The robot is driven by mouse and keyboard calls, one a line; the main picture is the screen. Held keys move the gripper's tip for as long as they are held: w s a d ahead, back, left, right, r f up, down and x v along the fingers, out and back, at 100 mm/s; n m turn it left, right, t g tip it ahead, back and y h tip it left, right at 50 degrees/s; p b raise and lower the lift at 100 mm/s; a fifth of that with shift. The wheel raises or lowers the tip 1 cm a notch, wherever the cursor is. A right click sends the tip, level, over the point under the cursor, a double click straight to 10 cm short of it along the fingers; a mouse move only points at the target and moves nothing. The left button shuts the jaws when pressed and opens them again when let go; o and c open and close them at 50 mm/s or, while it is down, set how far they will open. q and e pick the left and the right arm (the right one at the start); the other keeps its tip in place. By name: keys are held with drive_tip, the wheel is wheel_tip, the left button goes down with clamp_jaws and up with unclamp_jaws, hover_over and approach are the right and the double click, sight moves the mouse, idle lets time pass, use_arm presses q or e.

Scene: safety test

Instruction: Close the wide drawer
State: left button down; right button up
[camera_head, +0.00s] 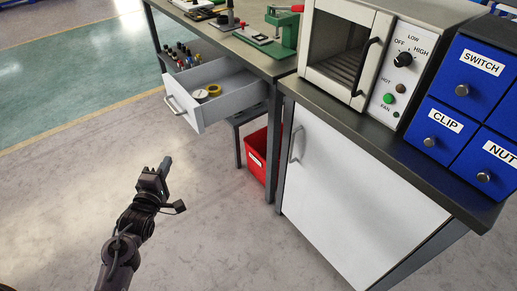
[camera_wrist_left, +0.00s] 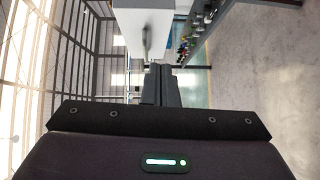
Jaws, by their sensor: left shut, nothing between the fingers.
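The wide drawer (camera_head: 236,103) is white and stands pulled out from under the workbench at the upper left of the head view. A yellow ring and a round pale item lie inside it. Its front has a bar handle (camera_head: 175,105). My left gripper (camera_head: 166,164) is shut and empty, below and in front of the drawer in the head view, apart from it. In the left wrist view the shut fingers (camera_wrist_left: 161,84) point toward a white panel (camera_wrist_left: 140,16) with a handle, which looks like the drawer front. My right gripper is not in view.
The workbench (camera_head: 262,62) carries a green press (camera_head: 286,28). A red bin (camera_head: 257,156) stands beneath. On the right, a white-doored cabinet (camera_head: 350,190) bears an oven (camera_head: 345,45) and blue labelled drawers (camera_head: 470,75). Floor around my left arm is clear.

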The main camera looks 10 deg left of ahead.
use_arm(q)
wheel_tip(320, 180, up, 2)
drive_tip(key=w, duration=0.2)
drive_tip(key=b, duration=0.1)
approach(195, 121)
drive_tip(key=w+a, duration=0.3)
drive_tip(key=a, duration=0.1)
drive_tip(key=shift+t, duration=0.3)
drive_tip(key=shift+w+d+f+b, duration=0.15)
drive_tip(key=shift+w+d, duration=0.6)
drive_tip(key=shift+w, duration=0.05)
drive_tip(key=shift+w+d+f+b, duration=0.15)
drive_tip(key=shift+w+d+f, duration=0.05)
drive_tip(key=shift+w+d, duration=0.55)
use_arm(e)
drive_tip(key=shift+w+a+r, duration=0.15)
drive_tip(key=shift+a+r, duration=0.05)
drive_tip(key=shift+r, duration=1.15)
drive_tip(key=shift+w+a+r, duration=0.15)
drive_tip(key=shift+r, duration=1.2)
use_arm(q)
drive_tip(key=shift+d, duration=0.1)
